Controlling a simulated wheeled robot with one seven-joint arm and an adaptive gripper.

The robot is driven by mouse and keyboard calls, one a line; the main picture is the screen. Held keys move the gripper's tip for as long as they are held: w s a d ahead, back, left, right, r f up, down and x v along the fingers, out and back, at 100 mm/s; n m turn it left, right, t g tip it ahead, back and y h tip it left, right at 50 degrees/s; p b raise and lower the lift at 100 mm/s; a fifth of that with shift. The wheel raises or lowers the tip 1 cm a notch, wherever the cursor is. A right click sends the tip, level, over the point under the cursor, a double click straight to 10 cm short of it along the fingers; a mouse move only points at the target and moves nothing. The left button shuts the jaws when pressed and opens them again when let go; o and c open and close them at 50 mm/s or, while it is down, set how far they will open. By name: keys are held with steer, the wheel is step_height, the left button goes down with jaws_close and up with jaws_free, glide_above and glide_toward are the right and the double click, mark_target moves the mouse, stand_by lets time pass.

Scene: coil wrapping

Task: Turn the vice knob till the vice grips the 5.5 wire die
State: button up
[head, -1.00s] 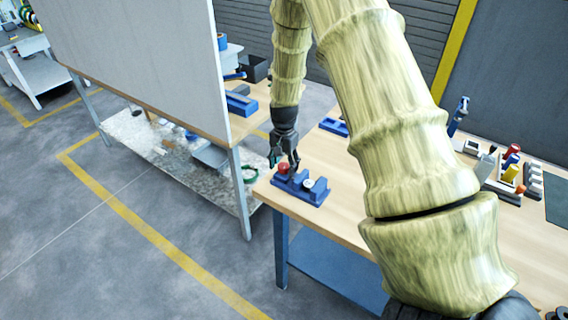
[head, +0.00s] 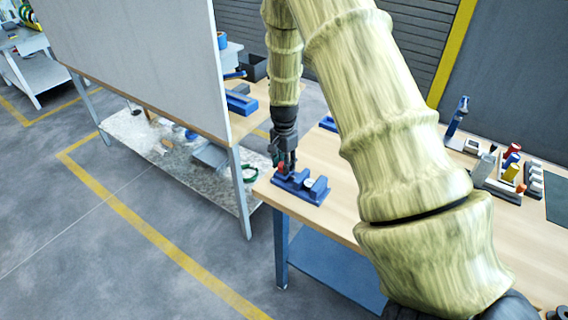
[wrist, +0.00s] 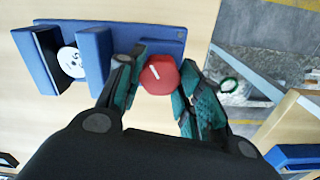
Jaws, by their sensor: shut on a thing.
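The blue vice (head: 302,190) lies near the left corner of the wooden bench. In the wrist view, the vice (wrist: 125,35) stretches from its jaws at left to the red knob (wrist: 159,75), which has a white mark. The white round die (wrist: 73,62) sits between the vice jaws, partly hidden; its marking is too small to read surely. My gripper (wrist: 158,88) is shut on the red knob, one finger on each side. In the head view, my gripper (head: 284,165) points down over the knob end and hides most of the knob.
A rack of coloured-handled tools (head: 508,170) and a blue upright tool (head: 457,118) stand at the bench's right. A large grey panel (head: 140,60) rises at left. The bench between vice and rack is largely clear.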

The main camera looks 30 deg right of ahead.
steer(key=o, duration=1)
steer(key=shift+o, duration=0.2)
step_height(320, 180, up, 12)
stand_by(0.5)
